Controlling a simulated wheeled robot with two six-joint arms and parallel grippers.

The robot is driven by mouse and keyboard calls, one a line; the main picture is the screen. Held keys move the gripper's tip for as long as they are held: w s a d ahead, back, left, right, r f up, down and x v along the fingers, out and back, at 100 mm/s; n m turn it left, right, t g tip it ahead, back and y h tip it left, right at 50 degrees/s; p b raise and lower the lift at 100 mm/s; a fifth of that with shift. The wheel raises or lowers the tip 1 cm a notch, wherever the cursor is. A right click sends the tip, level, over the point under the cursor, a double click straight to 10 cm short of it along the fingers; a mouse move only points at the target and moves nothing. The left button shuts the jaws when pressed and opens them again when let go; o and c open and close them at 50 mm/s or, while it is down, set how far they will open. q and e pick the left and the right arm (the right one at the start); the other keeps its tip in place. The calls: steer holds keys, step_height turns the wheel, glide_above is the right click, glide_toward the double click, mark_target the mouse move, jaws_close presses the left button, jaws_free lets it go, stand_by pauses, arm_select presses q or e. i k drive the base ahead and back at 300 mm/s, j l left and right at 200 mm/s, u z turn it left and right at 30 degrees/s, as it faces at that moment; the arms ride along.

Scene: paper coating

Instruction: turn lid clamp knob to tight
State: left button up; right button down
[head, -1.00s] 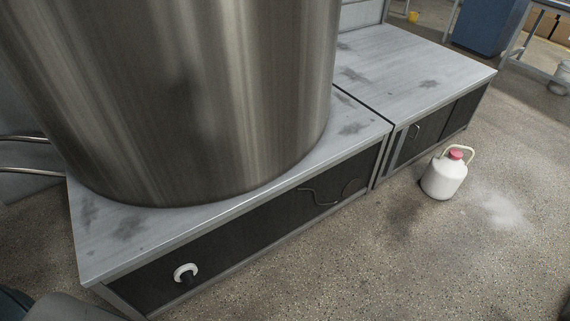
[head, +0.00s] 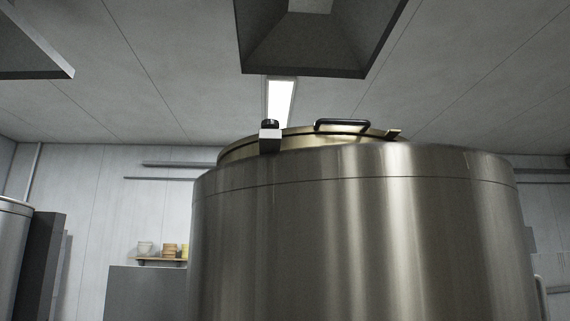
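A large steel tank (head: 350,240) fills the middle and right of the head view. Its round lid (head: 235,154) sits on top and has a black bar handle (head: 342,122). At the lid's front left edge is a clamp block (head: 270,142) with a small dark knob (head: 270,124) on top. I cannot tell how tight the knob is. A second small fitting (head: 393,133) sits at the lid's right edge. Neither of my grippers is in view.
A dark hood (head: 320,45) hangs above the tank. A grey panel or cabinet (head: 147,292) stands left of the tank, below a shelf with several small pots (head: 169,250). Another steel vessel (head: 14,250) stands at the far left.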

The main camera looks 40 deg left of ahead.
mark_target(268, 123)
steer(key=u, duration=1.45)
steer(key=i+l+u, duration=0.15)
steer(key=i, duration=0.3)
